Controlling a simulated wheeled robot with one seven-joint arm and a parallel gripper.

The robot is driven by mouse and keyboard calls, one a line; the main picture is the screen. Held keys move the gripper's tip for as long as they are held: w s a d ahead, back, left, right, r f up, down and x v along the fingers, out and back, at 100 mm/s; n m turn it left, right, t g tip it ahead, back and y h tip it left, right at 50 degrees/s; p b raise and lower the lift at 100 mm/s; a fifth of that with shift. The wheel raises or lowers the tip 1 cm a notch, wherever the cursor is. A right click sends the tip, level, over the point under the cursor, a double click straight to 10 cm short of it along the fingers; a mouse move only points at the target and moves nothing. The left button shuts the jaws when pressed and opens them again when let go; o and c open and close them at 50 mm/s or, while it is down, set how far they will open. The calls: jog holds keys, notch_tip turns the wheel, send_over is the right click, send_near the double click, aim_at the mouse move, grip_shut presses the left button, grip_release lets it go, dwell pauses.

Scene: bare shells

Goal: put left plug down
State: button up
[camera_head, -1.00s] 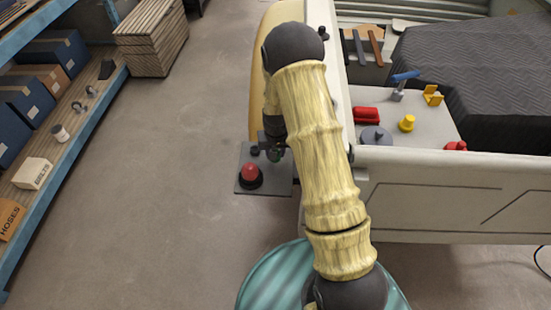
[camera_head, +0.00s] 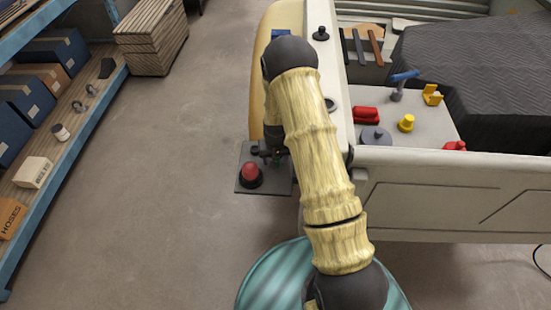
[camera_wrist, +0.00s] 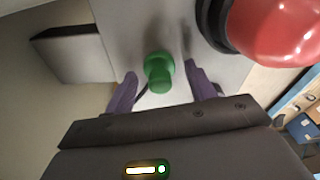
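A green plug (camera_wrist: 159,72) stands on a grey plate in the wrist view, between the two purple fingers of my gripper (camera_wrist: 160,76). A gap shows on each side of it, so the fingers look open and apart from it. In the head view my gripper (camera_head: 270,151) is over the grey plate (camera_head: 276,186) at the vehicle's left side, and the green plug is hidden there. A red dome (camera_head: 251,173) on a dark base sits on the plate; it is large at the upper right of the wrist view (camera_wrist: 275,28).
A black knob (camera_head: 320,34) stands on the pale rail. The vehicle's bed holds a red piece (camera_head: 366,115), a grey round lid (camera_head: 376,136) and yellow pieces (camera_head: 406,123). A blue shelf with boxes (camera_head: 34,172) is at the left. The floor between is clear.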

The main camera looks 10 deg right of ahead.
jog(key=shift+r, duration=0.1)
notch_tip(320, 180, up, 12)
jog(key=s+b, duration=0.1)
jog(key=b, duration=0.1)
jog(key=shift+s, duration=0.25)
dwell(0.3)
dwell(0.6)
